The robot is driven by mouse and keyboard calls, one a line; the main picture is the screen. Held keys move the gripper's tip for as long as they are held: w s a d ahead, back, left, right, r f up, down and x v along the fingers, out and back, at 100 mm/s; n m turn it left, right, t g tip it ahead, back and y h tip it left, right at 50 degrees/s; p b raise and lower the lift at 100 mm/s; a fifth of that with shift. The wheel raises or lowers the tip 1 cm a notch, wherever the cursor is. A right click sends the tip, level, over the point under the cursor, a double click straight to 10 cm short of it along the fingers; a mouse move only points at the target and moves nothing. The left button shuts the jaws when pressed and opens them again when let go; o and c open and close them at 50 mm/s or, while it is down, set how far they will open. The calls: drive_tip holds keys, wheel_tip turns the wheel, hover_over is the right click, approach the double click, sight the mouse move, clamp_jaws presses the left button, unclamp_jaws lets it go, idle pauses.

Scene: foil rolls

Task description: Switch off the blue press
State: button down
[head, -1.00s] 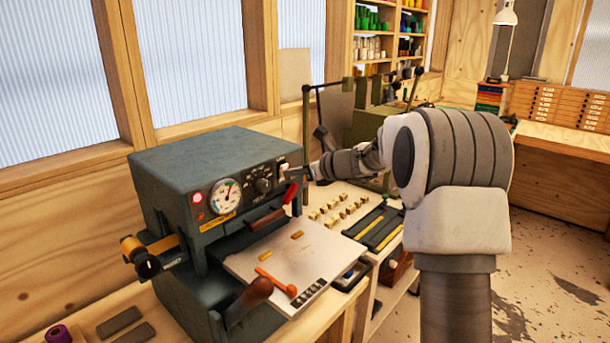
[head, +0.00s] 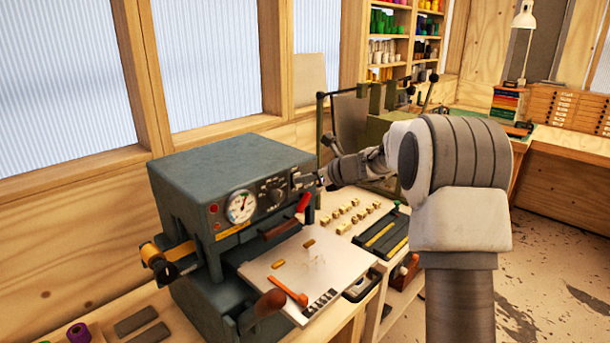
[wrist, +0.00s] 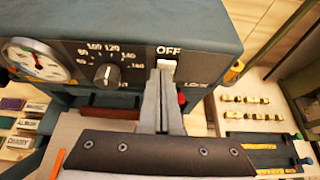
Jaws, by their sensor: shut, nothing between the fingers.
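The blue-grey press (head: 235,165) stands on the bench at left centre in the head view. Its front panel has a round gauge (head: 241,207), a dial (head: 272,190) and a small red lamp (head: 213,208), which looks dark. In the wrist view, a white switch (wrist: 168,63) sits right of the dial (wrist: 106,75), directly under the word OFF. My gripper (wrist: 160,72) is shut and empty, its tips at the switch's lower edge; contact is unclear. In the head view, my gripper (head: 308,181) is at the panel's right end.
A red-handled lever (head: 303,202) is just below my gripper. A pale plate (head: 300,262) with an orange tool juts out in front of the press. Small brass pieces (head: 352,212) and a dark tray (head: 385,240) lie to the right.

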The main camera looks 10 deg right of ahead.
drive_tip(key=shift+r, duration=0.1)
drive_tip(key=shift+r+p, duration=0.7)
drive_tip(key=shift+p, duration=0.05)
